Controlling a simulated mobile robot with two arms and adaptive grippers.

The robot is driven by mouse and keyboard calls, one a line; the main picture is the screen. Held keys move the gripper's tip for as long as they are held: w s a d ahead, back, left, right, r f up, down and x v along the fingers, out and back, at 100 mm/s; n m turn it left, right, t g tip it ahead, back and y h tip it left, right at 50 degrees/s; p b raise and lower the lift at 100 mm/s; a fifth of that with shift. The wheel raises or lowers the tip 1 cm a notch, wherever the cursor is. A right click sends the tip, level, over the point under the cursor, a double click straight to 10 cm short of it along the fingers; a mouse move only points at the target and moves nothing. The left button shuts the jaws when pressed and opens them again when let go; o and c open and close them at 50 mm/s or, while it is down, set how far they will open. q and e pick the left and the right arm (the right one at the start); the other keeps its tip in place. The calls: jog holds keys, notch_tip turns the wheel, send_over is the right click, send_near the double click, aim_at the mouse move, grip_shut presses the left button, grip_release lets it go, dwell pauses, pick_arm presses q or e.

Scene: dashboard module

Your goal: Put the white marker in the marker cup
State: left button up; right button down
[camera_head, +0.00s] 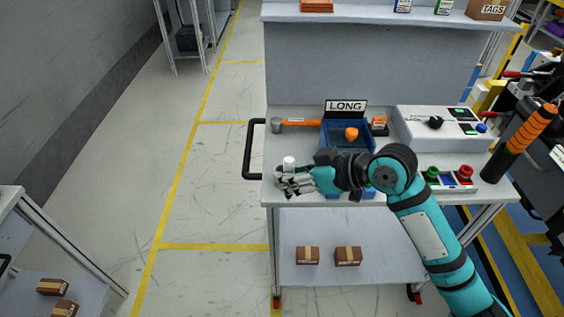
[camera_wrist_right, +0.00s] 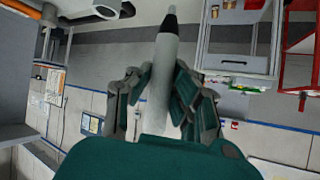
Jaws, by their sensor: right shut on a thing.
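My right gripper (camera_head: 293,184) is shut on the white marker (camera_wrist_right: 163,75) over the front left of the cart top. In the right wrist view the marker lies between the fingers (camera_wrist_right: 160,100), its dark tip pointing away from the palm. In the head view a short white cylindrical piece (camera_head: 289,161), apparently the marker's upper end, shows above the fingers. I cannot make out the marker cup in either view; the arm covers part of the cart top. My left gripper is not in view.
A blue bin (camera_head: 337,138) with an orange piece stands behind my wrist, by a LONG sign (camera_head: 346,107). An orange-handled hammer (camera_head: 298,123) lies left of it. A white control box (camera_head: 443,128) and a button panel (camera_head: 449,176) are at the right.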

pick_arm(q)
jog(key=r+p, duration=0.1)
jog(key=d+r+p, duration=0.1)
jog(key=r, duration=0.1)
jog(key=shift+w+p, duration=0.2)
jog(key=shift+p, duration=0.15)
pick_arm(e)
jog(key=w+f, duration=0.2)
jog(key=w, duration=0.3)
jog(key=w+a+f, duration=0.1)
jog(key=w+f, duration=0.1)
jog(key=w, duration=0.4)
jog(key=shift+w+a+f, duration=0.25)
jog(key=shift+a+f, duration=0.05)
jog(key=shift+f, duration=0.1)
jog(key=shift+f+b, duration=0.45)
jog(key=shift+f, duration=0.1)
jog(key=c, duration=1.2)
grip_release()
jog(key=shift+c, duration=0.2)
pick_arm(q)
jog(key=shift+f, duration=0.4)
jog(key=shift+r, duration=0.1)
pick_arm(e)
jog(key=shift+r, duration=0.15)
